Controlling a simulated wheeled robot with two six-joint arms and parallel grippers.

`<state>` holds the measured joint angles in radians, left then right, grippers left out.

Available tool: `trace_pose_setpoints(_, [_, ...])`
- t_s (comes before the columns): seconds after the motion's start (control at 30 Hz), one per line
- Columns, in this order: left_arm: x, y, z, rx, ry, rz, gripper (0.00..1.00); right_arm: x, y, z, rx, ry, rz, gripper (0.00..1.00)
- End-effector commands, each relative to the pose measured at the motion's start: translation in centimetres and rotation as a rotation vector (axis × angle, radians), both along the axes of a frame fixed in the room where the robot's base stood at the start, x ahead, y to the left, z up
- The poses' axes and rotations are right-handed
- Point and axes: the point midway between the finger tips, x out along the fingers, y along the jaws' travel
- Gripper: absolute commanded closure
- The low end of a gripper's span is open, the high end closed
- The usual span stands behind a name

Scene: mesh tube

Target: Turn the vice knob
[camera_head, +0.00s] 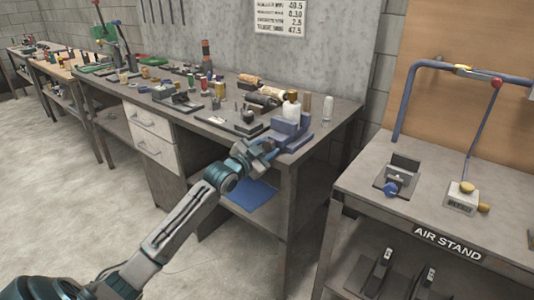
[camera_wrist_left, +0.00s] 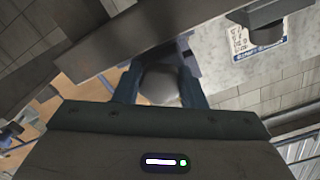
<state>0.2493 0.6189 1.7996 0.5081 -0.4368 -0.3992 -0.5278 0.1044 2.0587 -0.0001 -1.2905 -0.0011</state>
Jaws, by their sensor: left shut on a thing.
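The blue vice (camera_head: 288,132) stands at the front right corner of the grey workbench. My left gripper (camera_head: 268,148) reaches up to the vice's front side. In the left wrist view its two dark fingers (camera_wrist_left: 159,86) are shut on a rounded grey knob (camera_wrist_left: 158,84), which sits between them. In the head view the knob is hidden behind the gripper. My right gripper is in neither view.
The workbench (camera_head: 340,112) carries bottles (camera_head: 291,107), cans and small tools left of the vice. Drawers (camera_head: 154,146) are below it. A second bench, the air stand (camera_head: 447,243), is at the right, with a gap between. The floor at the left is clear.

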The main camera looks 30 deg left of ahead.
Motion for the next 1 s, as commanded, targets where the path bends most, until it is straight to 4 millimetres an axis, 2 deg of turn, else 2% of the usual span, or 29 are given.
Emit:
trace_pose_setpoints(0.03, [0.0, 0.0, -0.5, 0.038, 0.003, 0.0, 0.86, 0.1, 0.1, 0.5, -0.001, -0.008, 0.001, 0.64])
trace_pose_setpoints(0.4, [0.0, 0.1, -0.3, 0.284, -0.016, 0.0, 0.86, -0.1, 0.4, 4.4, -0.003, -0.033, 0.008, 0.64])
trace_pose_setpoints(0.6, [0.0, 0.1, -0.2, 0.349, -0.021, -0.001, 0.86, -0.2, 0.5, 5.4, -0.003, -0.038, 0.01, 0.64])
trace_pose_setpoints(1.0, [0.0, 0.1, -0.2, 0.377, -0.022, 0.0, 0.86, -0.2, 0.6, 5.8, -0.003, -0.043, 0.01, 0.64])
